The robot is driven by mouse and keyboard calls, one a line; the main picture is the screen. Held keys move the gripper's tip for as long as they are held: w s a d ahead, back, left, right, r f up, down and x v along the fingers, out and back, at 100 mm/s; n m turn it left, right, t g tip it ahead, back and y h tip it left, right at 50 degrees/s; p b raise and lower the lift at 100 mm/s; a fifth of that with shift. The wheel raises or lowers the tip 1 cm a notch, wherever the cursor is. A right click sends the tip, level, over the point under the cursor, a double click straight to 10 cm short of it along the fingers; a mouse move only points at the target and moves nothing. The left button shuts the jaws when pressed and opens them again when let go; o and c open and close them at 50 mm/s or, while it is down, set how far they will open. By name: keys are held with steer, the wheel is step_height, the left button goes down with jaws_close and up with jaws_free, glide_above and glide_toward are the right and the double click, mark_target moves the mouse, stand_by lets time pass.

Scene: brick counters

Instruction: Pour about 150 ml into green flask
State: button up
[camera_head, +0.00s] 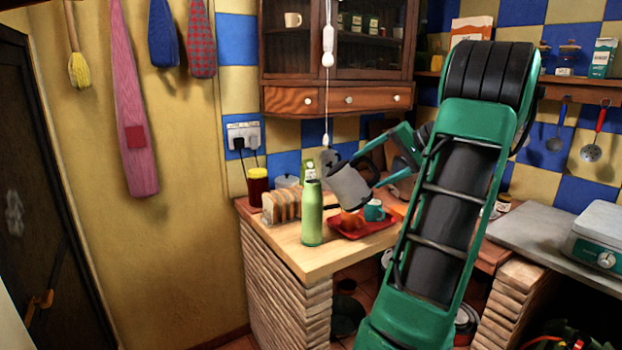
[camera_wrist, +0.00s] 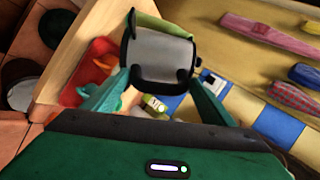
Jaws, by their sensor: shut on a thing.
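The green flask (camera_head: 311,213) stands upright near the front left of the wooden counter. Part of it shows behind the jug in the wrist view (camera_wrist: 165,24). My gripper (camera_head: 365,170) is shut on a grey jug with dark trim (camera_head: 349,188), its fingers on either side of it; the grip also shows in the wrist view (camera_wrist: 160,78). The jug is held tilted above the counter, just right of the flask's top and apart from it in the head view. No stream of liquid is visible. The flask's opening and the levels inside both vessels cannot be seen.
A red tray (camera_head: 378,228) with an orange cup (camera_head: 351,221) and a teal mug (camera_head: 374,211) lies right of the flask. A bread loaf (camera_head: 281,207) and a dark red jar (camera_head: 257,187) stand to its left. A light cord (camera_head: 327,100) hangs above.

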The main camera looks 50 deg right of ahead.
steer(key=s+d+f+m+t+y+p, duration=0.1)
steer(key=s+d+f+t+y+p, duration=0.1)
steer(key=s+f+t, duration=0.3)
step_height(320, 180, down, 5)
steer(key=shift+s+d+r+m+t+y, duration=0.25)
steer(key=shift+d+t+y, duration=0.2)
steer(key=shift+t, duration=0.45)
steer(key=shift+f, duration=0.1)
